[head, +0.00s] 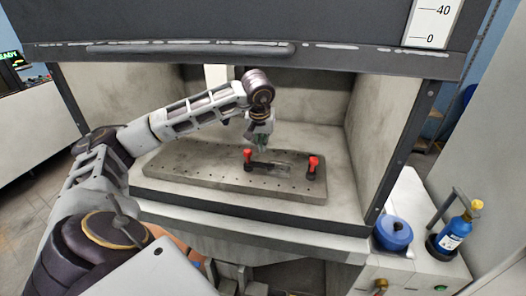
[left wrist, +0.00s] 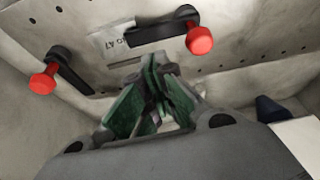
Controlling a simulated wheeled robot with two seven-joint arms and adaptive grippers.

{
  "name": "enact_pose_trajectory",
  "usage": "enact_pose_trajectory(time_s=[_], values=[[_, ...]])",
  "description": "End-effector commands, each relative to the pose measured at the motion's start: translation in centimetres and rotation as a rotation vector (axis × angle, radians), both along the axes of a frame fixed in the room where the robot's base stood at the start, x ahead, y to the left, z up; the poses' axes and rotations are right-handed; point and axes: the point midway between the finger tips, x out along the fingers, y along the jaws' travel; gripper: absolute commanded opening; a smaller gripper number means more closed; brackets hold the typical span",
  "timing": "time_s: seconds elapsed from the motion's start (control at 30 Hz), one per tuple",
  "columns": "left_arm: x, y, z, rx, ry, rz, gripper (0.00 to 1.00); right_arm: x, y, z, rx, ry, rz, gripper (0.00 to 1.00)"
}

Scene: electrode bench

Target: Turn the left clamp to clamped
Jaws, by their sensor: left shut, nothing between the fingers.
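The left clamp (head: 248,157) has a red knob and stands on the perforated plate (head: 190,165) inside the hood. A second red-knobbed clamp (head: 313,164) stands to its right. My left gripper (head: 261,148) is shut and empty, just above and right of the left clamp's knob, pointing down. Its green fingers (left wrist: 155,68) come together in the left wrist view. That view shows two black levers with red knobs, one at left (left wrist: 43,82) and one at upper right (left wrist: 199,40). I cannot tell surely which is the left clamp. My right gripper is not in view.
A dark bar (head: 272,169) lies between the clamps. The hood's dark upper front (head: 340,58) hangs over the opening, close to my left arm. A blue pot (head: 393,233) and a blue bottle (head: 455,232) stand at the right, outside the hood. The plate's left part is clear.

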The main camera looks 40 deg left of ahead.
Motion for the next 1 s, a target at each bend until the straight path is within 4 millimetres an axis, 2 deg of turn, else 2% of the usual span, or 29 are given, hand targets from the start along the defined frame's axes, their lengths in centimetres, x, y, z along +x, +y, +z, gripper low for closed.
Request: enact_pose_trajectory(time_s=[0.1, 0.33, 1.0], values=[[-0.3, -0.2, 1.7, 0.0, -0.005, 0.0, 0.0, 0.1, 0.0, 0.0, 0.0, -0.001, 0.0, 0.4], [-0.8, -0.4, 3.4, 0.002, -0.006, 0.002, 0.0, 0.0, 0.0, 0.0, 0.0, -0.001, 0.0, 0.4], [-0.9, -0.4, 3.7, 0.001, -0.005, 0.002, 0.0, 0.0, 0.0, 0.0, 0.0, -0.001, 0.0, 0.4]])
